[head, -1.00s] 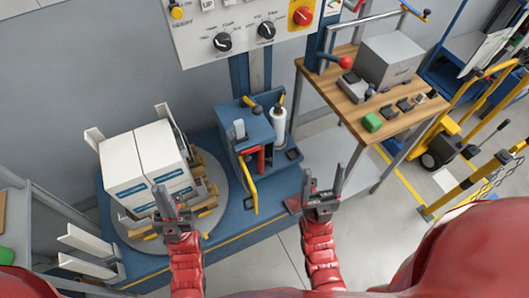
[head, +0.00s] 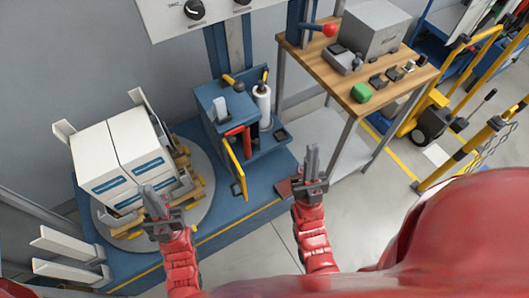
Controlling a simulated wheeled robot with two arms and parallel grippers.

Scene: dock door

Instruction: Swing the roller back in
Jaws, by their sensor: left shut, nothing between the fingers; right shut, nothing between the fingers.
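A blue film carriage (head: 208,102) stands on the blue wrapper base, with a white film roll (head: 262,104) upright at its right. A yellow-edged gate (head: 233,170) hangs out from the carriage's front, angled toward me. A red bar (head: 236,131) shows at the carriage opening. I cannot tell clearly which part is the roller.
White boxes (head: 118,158) sit on a pallet on the round turntable (head: 199,212) at left. A wooden table (head: 345,92) with a grey box (head: 375,32) and a green item (head: 361,93) stands at right. A yellow pallet truck (head: 432,108) is farther right. Floor is clear near my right gripper.

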